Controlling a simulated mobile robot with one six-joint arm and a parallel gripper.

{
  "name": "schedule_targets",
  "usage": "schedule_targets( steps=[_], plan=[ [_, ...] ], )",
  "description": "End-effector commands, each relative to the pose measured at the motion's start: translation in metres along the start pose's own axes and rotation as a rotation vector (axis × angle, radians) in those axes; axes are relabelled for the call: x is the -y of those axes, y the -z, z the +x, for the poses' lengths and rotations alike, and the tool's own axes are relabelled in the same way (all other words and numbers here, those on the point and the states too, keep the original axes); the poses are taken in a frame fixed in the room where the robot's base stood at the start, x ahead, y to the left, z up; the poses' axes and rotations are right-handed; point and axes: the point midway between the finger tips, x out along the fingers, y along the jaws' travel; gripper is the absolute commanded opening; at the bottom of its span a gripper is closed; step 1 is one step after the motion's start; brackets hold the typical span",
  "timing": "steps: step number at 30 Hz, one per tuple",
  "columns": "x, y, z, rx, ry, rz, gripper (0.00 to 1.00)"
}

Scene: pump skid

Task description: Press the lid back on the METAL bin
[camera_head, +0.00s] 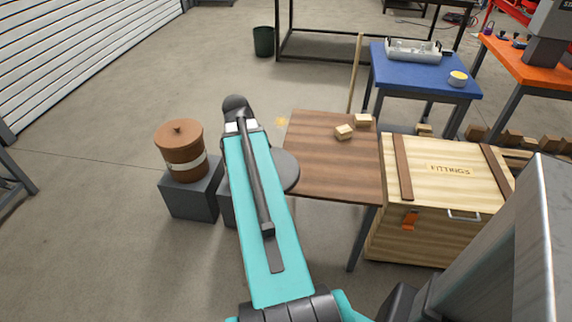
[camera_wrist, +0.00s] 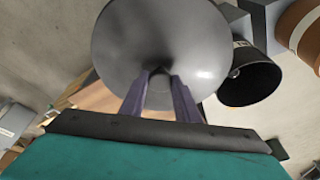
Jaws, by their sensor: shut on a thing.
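A round grey lid (camera_head: 287,171) shows beside my arm in the head view, over the wooden table's left edge. In the wrist view the lid (camera_wrist: 150,35) fills the upper middle. My gripper (camera_wrist: 160,78) is shut on it near its centre; the exact grip point is partly hidden. The label is unreadable. In the head view my arm hides this bin and my gripper.
A lidded brown bin (camera_head: 183,158) stands on a grey block (camera_head: 193,198) at left. The wooden table (camera_head: 325,165) holds small wooden blocks (camera_head: 344,132). A FITTINGS crate (camera_head: 440,190) stands to its right. Floor at left is clear.

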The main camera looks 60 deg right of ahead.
Motion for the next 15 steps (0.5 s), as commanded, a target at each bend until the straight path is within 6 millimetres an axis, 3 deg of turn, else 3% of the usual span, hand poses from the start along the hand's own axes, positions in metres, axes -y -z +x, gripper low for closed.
schedule_targets(
  steps=[6, 15],
  plan=[
    [0.041, -0.048, -0.040, -0.002, 0.074, -0.234, 0.00],
    [0.084, -0.122, -0.097, -0.002, 0.177, -0.565, 0.00]
  ],
)
